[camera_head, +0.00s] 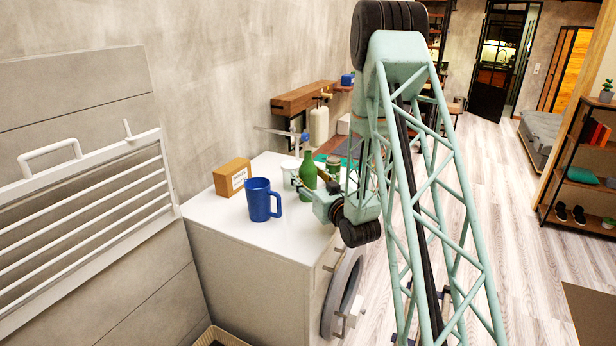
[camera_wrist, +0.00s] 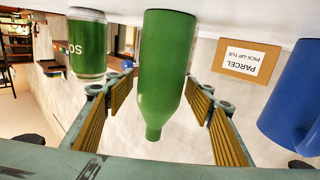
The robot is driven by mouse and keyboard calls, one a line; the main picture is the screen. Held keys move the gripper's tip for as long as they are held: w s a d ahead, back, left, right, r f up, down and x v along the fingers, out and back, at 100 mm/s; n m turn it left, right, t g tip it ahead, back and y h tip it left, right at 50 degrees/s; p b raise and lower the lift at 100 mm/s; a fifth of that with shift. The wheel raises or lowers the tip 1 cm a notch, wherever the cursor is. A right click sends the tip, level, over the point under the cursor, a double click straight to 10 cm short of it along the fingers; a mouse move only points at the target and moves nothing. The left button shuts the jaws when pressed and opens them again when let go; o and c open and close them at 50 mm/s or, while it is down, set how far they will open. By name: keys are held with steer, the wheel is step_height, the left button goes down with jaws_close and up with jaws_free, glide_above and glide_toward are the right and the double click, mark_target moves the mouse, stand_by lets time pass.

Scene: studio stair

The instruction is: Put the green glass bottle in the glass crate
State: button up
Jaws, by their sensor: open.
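The green glass bottle (camera_head: 308,170) stands upright on the white cabinet top, near its right side. My gripper (camera_head: 310,186) is open at the bottle, low over the cabinet top. A beige container (camera_head: 222,337) on the floor is cut off by the bottom edge. I cannot tell whether it is the glass crate.
A blue mug (camera_head: 262,200) and a parcel box (camera_head: 232,177) stand left of the bottle. A green can (camera_wrist: 87,45) is beside the bottle. A round door (camera_head: 343,295) hangs open at the cabinet front.

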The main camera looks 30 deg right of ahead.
steer(key=shift+r, duration=0.1)
steer(key=s, duration=0.4)
steer(key=s+b, duration=0.1)
steer(key=s, duration=0.7)
steer(key=shift+a, duration=0.4)
steer(key=shift+w+a, duration=0.1)
steer(key=shift+w, duration=0.05)
steer(key=shift+a+r+n+g, duration=0.7)
steer(key=shift+a+r+g, duration=1.3)
steer(key=shift+a+r, duration=0.95)
steer(key=s+a+r+g, duration=0.3)
steer(key=s+a+r, duration=0.15)
steer(key=s, duration=0.35)
steer(key=s+a+r+g, duration=0.2)
steer(key=s+a+r, duration=0.25)
steer(key=s, duration=0.35)
steer(key=s+a+r+g, duration=0.1)
steer(key=s+a, duration=0.2)
steer(key=s, duration=0.7)
steer(key=s+a+r+g, duration=0.1)
steer(key=s+a, duration=0.3)
steer(key=s, duration=0.7)
steer(key=s+a+r+g+y, duration=0.1)
steer(key=s+a+g, duration=0.2)
steer(key=s, duration=0.7)
steer(key=shift+s+a+r+m, duration=0.2)
steer(key=shift+s+a+m, duration=0.15)
steer(key=shift+a, duration=0.15)
